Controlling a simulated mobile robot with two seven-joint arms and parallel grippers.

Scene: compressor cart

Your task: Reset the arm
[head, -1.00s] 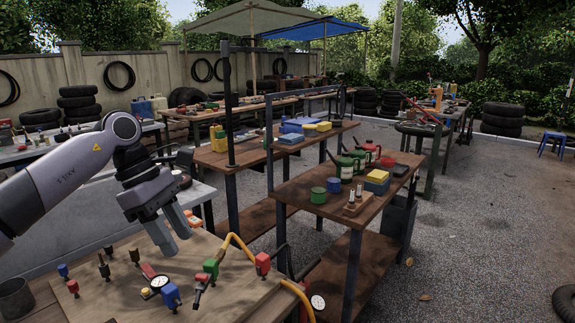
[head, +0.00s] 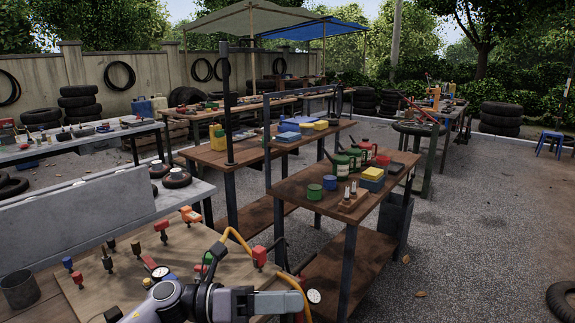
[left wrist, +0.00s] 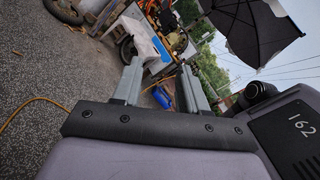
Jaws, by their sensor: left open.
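My left gripper (head: 296,303) is low in the head view, over the front right part of the wooden board (head: 130,268), with its fingers pointing right. In the left wrist view my left gripper (left wrist: 162,68) shows two grey fingers spread apart with nothing between them. The forearm is mostly below the picture. The gripper overlaps the gauge and hose area in the head view, and I cannot tell whether it touches anything there. My right gripper is in neither view.
Several small red, blue and brass fittings stand on the board. A yellow hose (head: 236,240) arches beside the gripper, with a round gauge (head: 313,296) to its right. A wooden bench (head: 285,203) with cans stands beyond. Gravel floor (head: 470,235) lies open at right.

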